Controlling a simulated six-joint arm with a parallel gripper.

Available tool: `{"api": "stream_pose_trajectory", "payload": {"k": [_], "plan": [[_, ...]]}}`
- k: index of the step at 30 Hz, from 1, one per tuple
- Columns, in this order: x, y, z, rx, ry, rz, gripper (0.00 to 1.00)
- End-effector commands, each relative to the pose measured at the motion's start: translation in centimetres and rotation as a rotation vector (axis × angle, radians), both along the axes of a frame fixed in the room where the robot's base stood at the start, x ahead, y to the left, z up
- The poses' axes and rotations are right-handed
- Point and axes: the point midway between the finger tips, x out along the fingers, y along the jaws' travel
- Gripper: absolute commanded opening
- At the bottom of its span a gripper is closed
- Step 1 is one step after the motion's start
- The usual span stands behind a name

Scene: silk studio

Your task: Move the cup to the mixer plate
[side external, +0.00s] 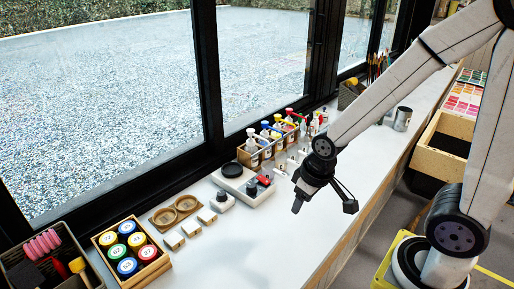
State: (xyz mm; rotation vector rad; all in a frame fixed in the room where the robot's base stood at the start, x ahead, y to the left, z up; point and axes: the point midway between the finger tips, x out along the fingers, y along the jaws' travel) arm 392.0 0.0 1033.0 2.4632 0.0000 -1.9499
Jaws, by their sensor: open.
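A grey metal cup (402,119) stands upright on the white counter, toward its far right end. The mixer (258,196) is a low white unit near the middle of the counter, with a round black plate (232,170) on its window side; the plate looks bare. My gripper (324,206) is open and empty, pointing down over the counter. It is to the right of the mixer and nearer the camera than the cup, apart from both. I cannot tell its exact height.
A wooden rack of bottles with coloured tops (270,145) stands behind the mixer by the window. Small blocks (190,228), a tray with two rings (175,212) and a box of coloured jars (130,248) lie left. Brushes (378,65) stand far back. The front counter is clear.

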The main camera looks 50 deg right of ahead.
Motion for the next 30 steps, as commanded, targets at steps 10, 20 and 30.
{"api": "stream_pose_trajectory", "payload": {"k": [10, 20, 30], "plan": [[0.0, 0.0, 0.0, 0.0, 0.0, 0.0, 0.59], [2.5, -1.2, 0.1, -0.009, 0.018, -0.002, 0.59], [9.9, -6.6, -0.3, -0.027, 0.082, 0.003, 0.59]]}}
